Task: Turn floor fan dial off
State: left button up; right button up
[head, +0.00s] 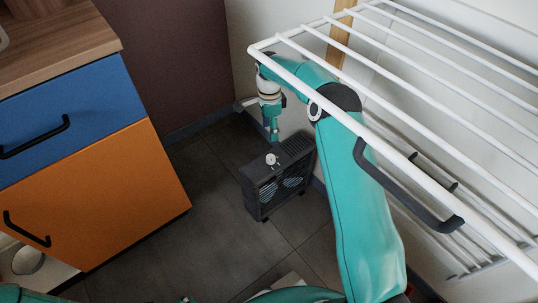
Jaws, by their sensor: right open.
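The floor fan (262,201) is a dark box-shaped unit standing on the floor against the wall, with two round bladed openings on its front. Its dial (271,159) is a small pale knob on the top face, near the front left. My right gripper (274,137) points down just behind and above the dial, near the back of the fan's top. It is open and looks empty. The picture is too small to tell whether its tips touch the fan. The dial's setting cannot be read. My left gripper does not show.
A white drying rack (420,97) with a black handle (408,190) spreads over the right side, above my right arm. A cabinet with a blue drawer (75,113) and an orange door (95,195) stands at the left. The tiled floor (215,205) between is clear.

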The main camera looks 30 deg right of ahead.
aim_at(270, 157)
jog(key=f+b, duration=0.1)
jog(key=f, duration=0.3)
jog(key=f+b, duration=0.1)
jog(key=f, duration=0.4)
jog(key=f+b, duration=0.1)
jog(key=f, duration=0.3)
jog(key=shift+s+a+f+b, duration=0.2)
jog(key=shift+s+b, duration=0.1)
jog(key=shift+b, duration=0.05)
jog(key=c, duration=1.2)
jog(key=shift+o, duration=0.2)
